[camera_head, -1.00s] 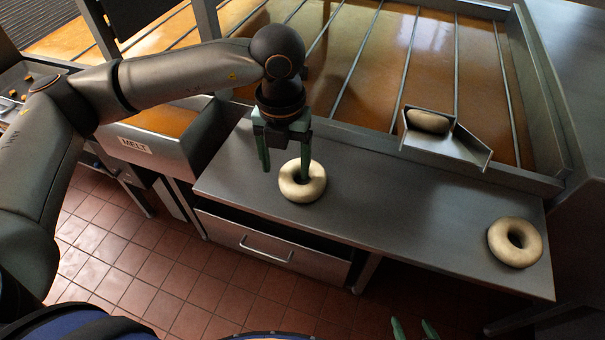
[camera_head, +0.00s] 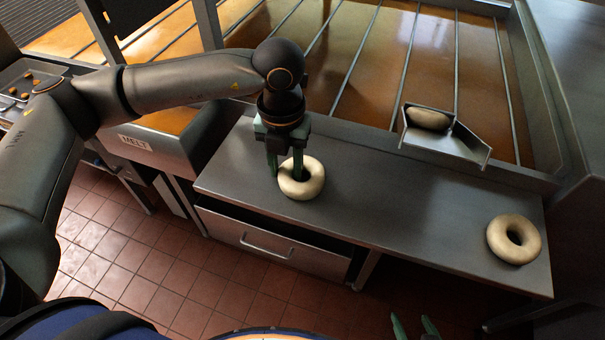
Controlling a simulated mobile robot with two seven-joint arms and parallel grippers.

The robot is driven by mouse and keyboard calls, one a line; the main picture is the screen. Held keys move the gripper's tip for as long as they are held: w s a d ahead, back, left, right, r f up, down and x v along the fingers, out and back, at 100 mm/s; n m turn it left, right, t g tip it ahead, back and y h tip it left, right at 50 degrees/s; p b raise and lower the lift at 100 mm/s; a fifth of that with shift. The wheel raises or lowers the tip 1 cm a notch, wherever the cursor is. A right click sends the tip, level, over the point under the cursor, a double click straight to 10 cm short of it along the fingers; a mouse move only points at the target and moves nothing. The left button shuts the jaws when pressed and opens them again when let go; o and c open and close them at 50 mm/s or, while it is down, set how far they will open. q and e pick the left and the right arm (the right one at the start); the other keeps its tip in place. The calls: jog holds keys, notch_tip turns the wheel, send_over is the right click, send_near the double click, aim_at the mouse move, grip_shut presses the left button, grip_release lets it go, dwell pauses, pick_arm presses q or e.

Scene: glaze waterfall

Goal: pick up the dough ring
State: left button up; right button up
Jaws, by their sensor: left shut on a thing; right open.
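A pale dough ring (camera_head: 302,189) lies flat on the left part of the steel counter. My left gripper (camera_head: 285,168) points down over it and is shut on its left rim, with one finger in the hole and one outside. The ring still appears to rest on the counter. A second dough ring (camera_head: 514,239) lies at the right end of the counter, with nothing touching it. My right gripper (camera_head: 415,327) is open and empty at the bottom edge of the view, in front of the counter and low.
The steel counter (camera_head: 400,210) is clear between the two rings. Behind it lies a wide amber glaze bed (camera_head: 370,60) with metal bars. A metal chute (camera_head: 445,150) holding another dough piece (camera_head: 428,119) sits at its edge. A bin labelled MELT (camera_head: 150,150) stands left.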

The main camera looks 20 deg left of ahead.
pick_arm(q)
grip_shut()
jog(key=shift+r, duration=0.1)
